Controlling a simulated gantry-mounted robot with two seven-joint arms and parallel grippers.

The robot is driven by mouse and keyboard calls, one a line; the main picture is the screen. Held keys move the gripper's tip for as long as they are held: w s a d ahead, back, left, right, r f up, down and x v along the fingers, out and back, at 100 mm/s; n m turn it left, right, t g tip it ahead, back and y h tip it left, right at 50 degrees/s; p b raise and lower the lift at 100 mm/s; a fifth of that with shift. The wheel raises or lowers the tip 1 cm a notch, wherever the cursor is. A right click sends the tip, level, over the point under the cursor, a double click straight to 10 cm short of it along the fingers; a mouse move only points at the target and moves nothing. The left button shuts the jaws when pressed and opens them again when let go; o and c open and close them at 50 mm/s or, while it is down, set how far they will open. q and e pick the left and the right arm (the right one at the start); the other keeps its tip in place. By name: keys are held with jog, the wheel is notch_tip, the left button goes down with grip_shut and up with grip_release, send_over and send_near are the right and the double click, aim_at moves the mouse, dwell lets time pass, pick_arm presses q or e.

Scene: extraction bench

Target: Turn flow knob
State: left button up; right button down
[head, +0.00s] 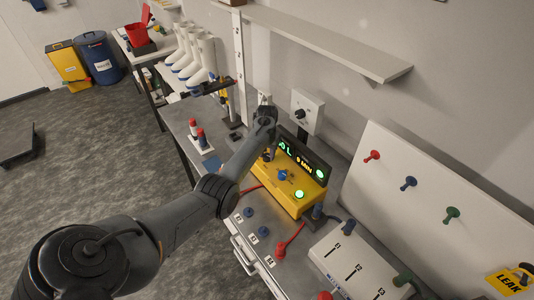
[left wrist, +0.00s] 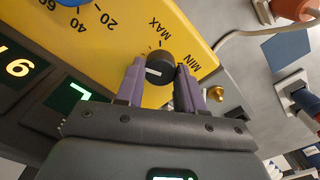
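The flow knob (left wrist: 160,69) is a black round knob with a white pointer line on a yellow panel, between printed MAX and MIN marks. In the left wrist view its pointer line lies towards the left finger. My left gripper (left wrist: 161,82) has its purple fingers on both sides of the knob, apparently touching it. In the head view, my left arm reaches the yellow control box (head: 267,183), and its wrist hides the flow knob there. Green digits light the box's dark display (head: 308,158). My right gripper is not in view.
A blue knob (head: 283,175) sits on the yellow panel near green lit buttons. A red lever (head: 281,250) and a white switch panel (head: 352,262) stand in front and to the right. A shelf (head: 330,42) hangs above.

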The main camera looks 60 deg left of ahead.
pick_arm(q)
jog(key=c, duration=0.3)
jog(key=shift+r+p, duration=0.15)
jog(key=shift+p, duration=0.25)
jog(key=n+p, duration=0.2)
jog(key=shift+r+n, duration=0.15)
jog(key=shift+n, duration=0.15)
jog(key=shift+n+p, duration=0.3)
jog(key=shift+n, duration=0.3)
jog(key=shift+f+n, duration=0.3)
jog(key=shift+n, duration=0.2)
jog(key=o, duration=1)
jog(key=shift+o, duration=0.2)
